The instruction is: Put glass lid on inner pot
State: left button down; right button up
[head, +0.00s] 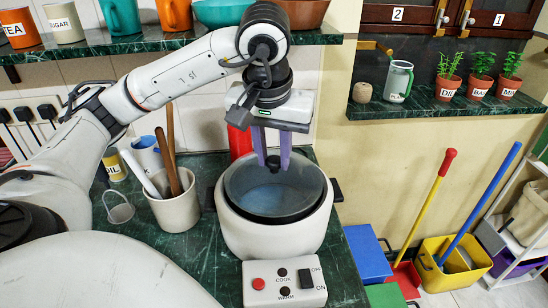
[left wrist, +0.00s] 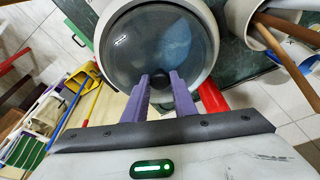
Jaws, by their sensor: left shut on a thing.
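The inner pot (head: 326,205) sits inside a white rice cooker (head: 270,238) on the green counter; its dark rim shows around the lid's right side. The round, see-through glass lid (head: 272,197) lies over the pot's mouth. It also shows in the left wrist view (left wrist: 150,40). My left gripper (head: 271,160) comes down from above at the pot's far side, its purple fingers shut on the lid's black knob (left wrist: 160,82). I cannot tell whether the lid rests fully on the rim or hovers just above it. My right gripper is not in view.
The button panel (head: 284,280) is in front. A red object (head: 239,142) stands behind. A shelf (head: 180,40) runs above; a yellow bucket (head: 455,262) is on the floor at right.

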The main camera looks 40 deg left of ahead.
aim_at(274, 162)
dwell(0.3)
pick_arm(q)
jog(key=c, duration=0.9)
grip_release()
jog(key=shift+r, duration=0.1)
notch_tip(274, 162, up, 7)
jog(key=p, duration=0.5)
